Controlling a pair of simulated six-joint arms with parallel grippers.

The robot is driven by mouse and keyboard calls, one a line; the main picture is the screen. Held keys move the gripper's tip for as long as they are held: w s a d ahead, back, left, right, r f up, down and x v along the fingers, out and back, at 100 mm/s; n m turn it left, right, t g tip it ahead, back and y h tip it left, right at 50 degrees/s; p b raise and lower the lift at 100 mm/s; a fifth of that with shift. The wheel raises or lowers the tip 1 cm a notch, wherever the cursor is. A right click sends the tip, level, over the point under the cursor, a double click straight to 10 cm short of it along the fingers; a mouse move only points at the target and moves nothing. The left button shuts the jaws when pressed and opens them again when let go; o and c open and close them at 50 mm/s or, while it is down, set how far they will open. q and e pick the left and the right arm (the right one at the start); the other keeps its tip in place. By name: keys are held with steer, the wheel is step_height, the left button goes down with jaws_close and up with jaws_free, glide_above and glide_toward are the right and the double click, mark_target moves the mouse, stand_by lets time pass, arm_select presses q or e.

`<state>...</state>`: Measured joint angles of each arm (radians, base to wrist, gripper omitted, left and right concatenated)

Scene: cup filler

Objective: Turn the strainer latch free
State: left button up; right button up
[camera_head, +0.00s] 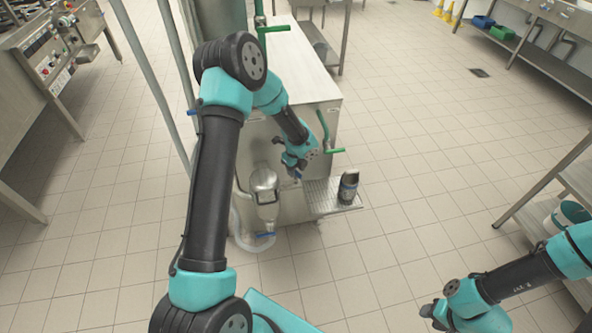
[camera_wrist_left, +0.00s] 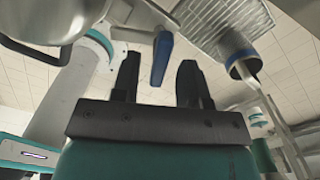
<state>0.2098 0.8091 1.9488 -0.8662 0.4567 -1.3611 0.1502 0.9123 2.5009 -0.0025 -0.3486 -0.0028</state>
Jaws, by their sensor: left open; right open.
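A blue lever (camera_wrist_left: 162,58), which looks like the latch, shows in the left wrist view between my left gripper's two dark fingers, with gaps visible on both sides. In the head view a small bit of the blue lever (camera_head: 297,175) shows just below my left gripper (camera_head: 288,163). That gripper is open at the machine's front, above the drip tray's left end. A steel rounded vessel (camera_head: 265,186) hangs on the machine front to its left; its rim shows at the wrist view's top left (camera_wrist_left: 45,22). My right gripper (camera_head: 437,314) is open and empty over the floor at lower right.
A dark cup (camera_head: 349,187) stands on the grated drip tray (camera_head: 319,197), right of my left gripper. A green crank handle (camera_head: 328,136) sticks out above the tray. Another blue handle (camera_head: 264,235) is below the vessel. The tiled floor (camera_head: 420,190) to the right is clear.

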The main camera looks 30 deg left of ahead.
arm_select(q)
steer(key=shift+f, duration=0.35)
steer(key=shift+c, duration=0.4)
jaws_close()
steer(key=shift+n, duration=0.5)
steer(key=n, duration=1.1)
steer(key=shift+n, duration=0.4)
